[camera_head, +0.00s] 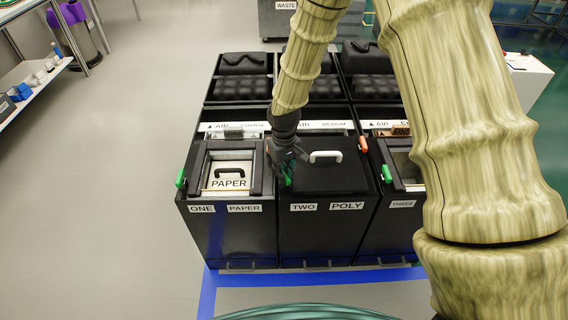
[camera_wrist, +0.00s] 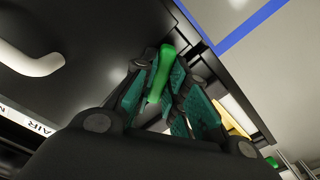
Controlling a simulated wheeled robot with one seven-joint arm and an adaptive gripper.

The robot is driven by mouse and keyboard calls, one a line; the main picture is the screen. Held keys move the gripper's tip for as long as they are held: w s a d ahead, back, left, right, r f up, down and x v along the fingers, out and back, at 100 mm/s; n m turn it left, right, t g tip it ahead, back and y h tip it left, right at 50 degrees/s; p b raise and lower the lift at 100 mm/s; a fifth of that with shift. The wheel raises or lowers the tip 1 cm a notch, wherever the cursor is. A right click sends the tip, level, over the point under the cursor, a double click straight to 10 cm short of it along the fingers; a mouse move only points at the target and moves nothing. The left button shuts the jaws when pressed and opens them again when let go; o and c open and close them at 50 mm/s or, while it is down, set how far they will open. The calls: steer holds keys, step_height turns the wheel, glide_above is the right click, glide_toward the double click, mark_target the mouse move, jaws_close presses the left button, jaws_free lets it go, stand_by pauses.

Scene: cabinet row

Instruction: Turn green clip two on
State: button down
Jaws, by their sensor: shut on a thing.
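The cabinet labelled TWO POLY (camera_head: 325,232) stands in the middle of the row, with its black lid down and a white handle (camera_head: 325,157) on top. Its green clip (camera_head: 288,177) is at the lid's left side, partly hidden by my gripper (camera_head: 289,163). In the wrist view the green clip (camera_wrist: 161,72) lies between the teal pads of my gripper (camera_wrist: 167,85). The fingers are shut on it. The clip's lower end is hidden among the fingers.
Cabinet ONE PAPER (camera_head: 228,236) is on the left, with a green clip (camera_head: 180,178) at its left edge. Cabinet THREE (camera_head: 403,231) is on the right, partly behind my arm, with a green clip (camera_head: 386,174) and an orange clip (camera_head: 363,145) near its left side. Open floor lies left.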

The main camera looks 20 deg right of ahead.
steer(key=n+p, duration=0.6)
steer(key=shift+r+n, duration=0.25)
steer(key=shift+n, duration=0.05)
steer(key=n+p, duration=0.4)
steer(key=n, duration=0.1)
steer(key=shift+f+n, duration=0.15)
steer(key=shift+n, duration=0.15)
steer(key=shift+f+p, duration=0.1)
steer(key=shift+p, duration=0.2)
steer(key=c, duration=1.4)
jaws_free()
steer(key=shift+c, duration=0.2)
step_height(320, 180, up, 12)
